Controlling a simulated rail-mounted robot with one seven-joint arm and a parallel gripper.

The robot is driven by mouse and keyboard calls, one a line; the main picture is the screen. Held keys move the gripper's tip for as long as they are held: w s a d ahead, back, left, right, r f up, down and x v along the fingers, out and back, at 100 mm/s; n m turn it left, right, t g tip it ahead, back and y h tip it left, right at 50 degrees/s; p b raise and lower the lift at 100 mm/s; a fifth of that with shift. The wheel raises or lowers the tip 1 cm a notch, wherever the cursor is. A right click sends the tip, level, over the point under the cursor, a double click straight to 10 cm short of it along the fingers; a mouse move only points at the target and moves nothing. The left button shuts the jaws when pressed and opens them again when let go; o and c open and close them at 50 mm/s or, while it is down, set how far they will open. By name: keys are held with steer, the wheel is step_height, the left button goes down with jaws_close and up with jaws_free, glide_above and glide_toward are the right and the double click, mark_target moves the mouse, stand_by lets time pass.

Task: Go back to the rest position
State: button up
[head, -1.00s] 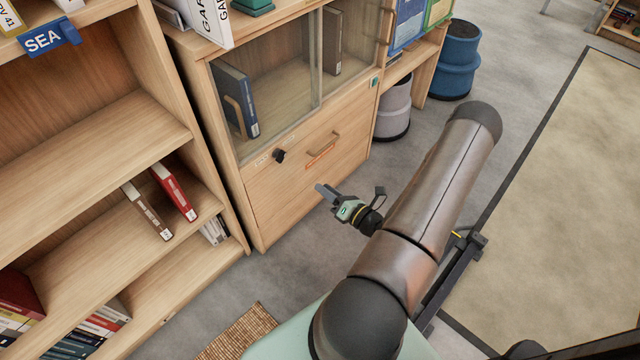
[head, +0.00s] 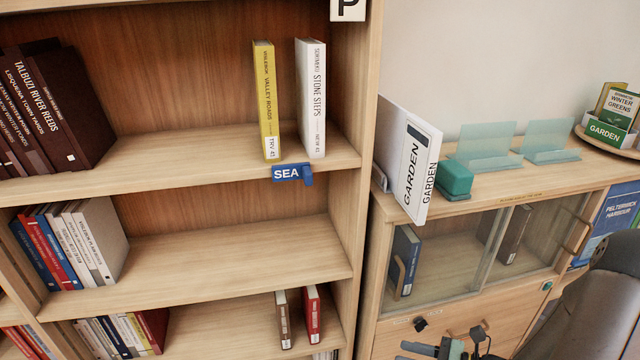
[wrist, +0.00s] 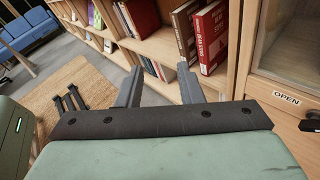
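My gripper (head: 440,348) shows at the bottom edge of the head view, in front of the lower part of the wooden cabinet (head: 376,290). In the wrist view my gripper (wrist: 160,84) has its two grey fingers spread apart with nothing between them. Beyond the fingers is a low shelf with a dark brown book (wrist: 143,16) and red books (wrist: 209,36). My gripper is apart from the shelf and the cabinet. Part of my arm shows at the lower right of the head view; most of it is out of frame.
An open bookcase (head: 362,130) stands left of the cabinet. A white "GARDEN" binder (head: 412,165) and a teal box (head: 456,178) stand on the cabinet top. Glass doors (head: 455,262) front its upper compartment. A woven mat (wrist: 82,78) lies on the floor in the wrist view.

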steer(key=s+a+r+n+g+h+p, duration=0.2)
steer(key=s+r+n+h+p, duration=0.1)
steer(key=r+n, duration=0.5)
steer(key=s+a+r+n+g+h+p, duration=0.2)
steer(key=s+r+n+h+p, duration=0.2)
steer(key=r+n, duration=0.5)
steer(key=s+a+r+n+g+h+p, duration=0.2)
steer(key=s+r+n+h, duration=0.4)
steer(key=r+n, duration=0.3)
steer(key=shift+a+r+g+h+p, duration=0.3)
steer(key=shift+g+h+p, duration=0.1)
steer(key=shift+p, duration=0.45)
steer(key=shift+s, duration=0.1)
